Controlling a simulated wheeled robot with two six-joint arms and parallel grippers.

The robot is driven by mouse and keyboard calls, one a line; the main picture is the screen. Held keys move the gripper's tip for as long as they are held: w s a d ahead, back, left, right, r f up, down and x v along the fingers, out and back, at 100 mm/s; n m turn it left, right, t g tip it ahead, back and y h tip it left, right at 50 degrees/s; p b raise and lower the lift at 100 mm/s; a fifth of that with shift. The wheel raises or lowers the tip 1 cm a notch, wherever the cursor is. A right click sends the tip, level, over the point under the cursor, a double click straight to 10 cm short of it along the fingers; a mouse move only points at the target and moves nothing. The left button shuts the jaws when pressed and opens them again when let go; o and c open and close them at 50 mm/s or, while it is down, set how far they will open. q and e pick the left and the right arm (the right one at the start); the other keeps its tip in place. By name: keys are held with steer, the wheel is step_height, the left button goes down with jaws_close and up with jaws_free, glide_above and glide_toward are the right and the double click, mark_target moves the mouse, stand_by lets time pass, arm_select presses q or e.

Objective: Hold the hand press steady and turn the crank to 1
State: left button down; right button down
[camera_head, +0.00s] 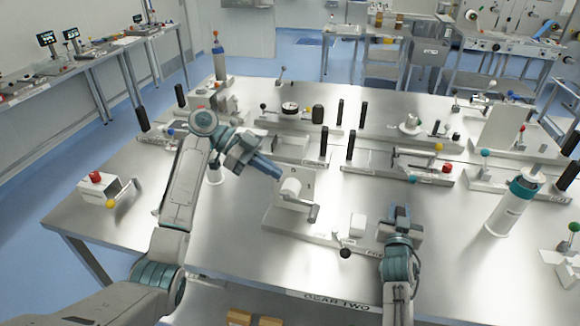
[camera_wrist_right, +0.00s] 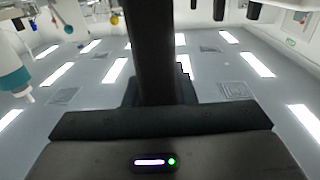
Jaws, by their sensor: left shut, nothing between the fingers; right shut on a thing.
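A white unit (camera_head: 273,215) with a pale roller and a grey crank arm (camera_head: 313,212) stands near the front middle of the table. To its right, a small white block (camera_head: 358,226) and a crank with a dark ball knob (camera_head: 345,253) sit on a low base. I cannot tell which is the hand press; no crank number is readable. My left gripper (camera_head: 276,172) is shut and empty, just above and left of the roller. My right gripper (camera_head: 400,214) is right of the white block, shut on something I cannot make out.
Labelled fixtures with black handles (camera_head: 325,146) crowd the back of the metal table. A red-button box (camera_head: 95,184) is at the left, and a teal-topped white cylinder (camera_head: 513,205) at the right. The table (camera_head: 110,226) is bare at the front left.

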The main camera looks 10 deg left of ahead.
steer(key=shift+f, duration=0.35)
stand_by(0.3)
steer(key=c, duration=1.2)
jaws_free()
steer(key=shift+o, duration=0.4)
steer(key=shift+w+r, duration=0.1)
steer(key=shift+r, duration=0.05)
